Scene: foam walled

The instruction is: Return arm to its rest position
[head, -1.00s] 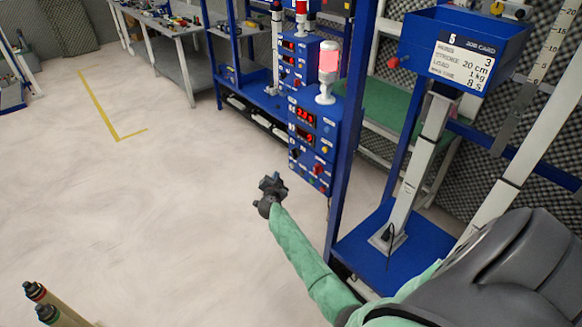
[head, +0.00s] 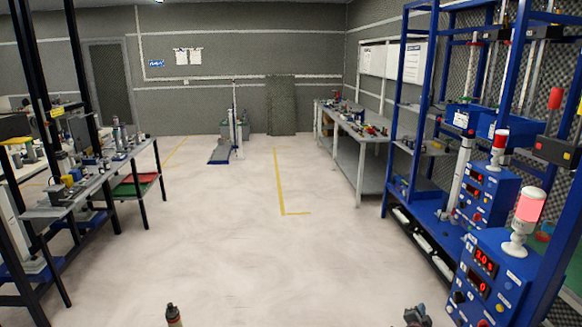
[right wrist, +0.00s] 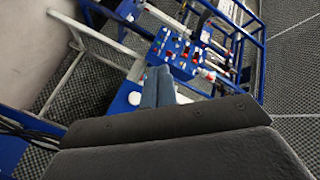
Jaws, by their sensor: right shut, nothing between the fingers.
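My right gripper (head: 417,316) shows at the bottom edge of the head view, right of centre, small and dark, with its arm out of frame. In the right wrist view its two blue-grey fingers (right wrist: 158,87) lie side by side, shut, with nothing seen between them. Beyond the fingers is a blue control box (right wrist: 176,55); how far apart they are is hard to tell.
The blue rack (head: 420,205) and the control box with a lit red lamp (head: 528,210) stand on the right. A workbench (head: 98,165) stands on the left. The pale floor (head: 240,250) between is clear.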

